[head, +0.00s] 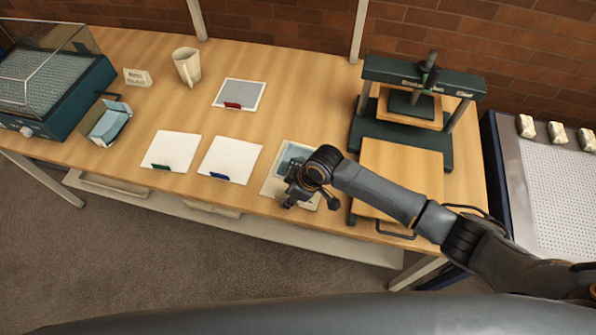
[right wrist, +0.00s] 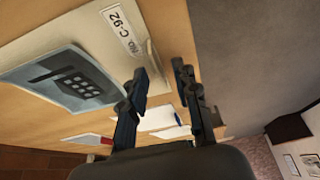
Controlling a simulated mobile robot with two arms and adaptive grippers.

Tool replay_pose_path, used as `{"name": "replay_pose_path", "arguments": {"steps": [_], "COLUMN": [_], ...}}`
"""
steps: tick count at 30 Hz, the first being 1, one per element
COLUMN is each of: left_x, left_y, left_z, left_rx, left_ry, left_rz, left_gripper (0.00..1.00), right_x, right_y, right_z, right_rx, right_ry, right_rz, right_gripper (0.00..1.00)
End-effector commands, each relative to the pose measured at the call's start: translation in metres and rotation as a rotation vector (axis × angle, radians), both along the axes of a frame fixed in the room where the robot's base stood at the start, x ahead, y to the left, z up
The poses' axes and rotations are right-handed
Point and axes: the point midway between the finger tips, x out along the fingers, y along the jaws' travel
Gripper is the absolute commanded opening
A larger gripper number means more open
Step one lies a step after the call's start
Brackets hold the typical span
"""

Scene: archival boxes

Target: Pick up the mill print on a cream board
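The mill print on a cream board (head: 270,187) lies on the wooden table near its front edge, left of the press. My right arm partly hides it in the head view. In the right wrist view the cream board (right wrist: 147,50) shows a blue-grey picture with a dark building (right wrist: 80,80) and a label reading "C.92". My right gripper (right wrist: 160,68) is open, its two fingers apart near the board's edge by the table's front. I cannot tell whether a finger touches the board. In the head view the right gripper (head: 310,202) hangs over the board's front part. My left gripper is not in view.
A green press (head: 402,145) with a wooden bed stands just right of the board. White boards with a green tab (head: 172,150) and a blue tab (head: 230,158) lie left. A grey-faced board with a red tab (head: 239,93), a mug (head: 187,66) and a glass-lidded case (head: 50,80) are farther off.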

Motion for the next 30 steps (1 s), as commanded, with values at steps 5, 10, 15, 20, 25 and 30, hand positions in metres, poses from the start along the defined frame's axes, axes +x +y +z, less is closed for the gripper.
{"name": "replay_pose_path", "arguments": {"steps": [5,10,15,20,25,30], "left_x": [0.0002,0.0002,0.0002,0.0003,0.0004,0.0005], "left_y": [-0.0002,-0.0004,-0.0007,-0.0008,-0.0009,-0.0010], "left_z": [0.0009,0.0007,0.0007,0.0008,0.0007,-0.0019], "left_rx": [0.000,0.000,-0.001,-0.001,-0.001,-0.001], "left_ry": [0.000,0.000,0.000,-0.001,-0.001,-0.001], "left_rz": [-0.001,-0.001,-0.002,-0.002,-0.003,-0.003], "left_gripper": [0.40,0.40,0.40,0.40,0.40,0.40], "right_x": [0.0011,0.0011,0.0011,0.0014,0.0014,0.0019], "right_y": [0.0022,0.0022,0.0020,0.0021,0.0021,0.0020], "right_z": [-0.0070,-0.0069,-0.0068,-0.0063,-0.0062,-0.0025], "right_rx": [-0.001,-0.001,-0.001,0.000,0.000,0.000], "right_ry": [-0.001,-0.001,-0.001,-0.002,-0.002,-0.002], "right_rz": [0.001,0.001,0.001,0.000,0.000,0.000], "right_gripper": [0.30,0.28,0.00,0.00,0.00,0.00]}}
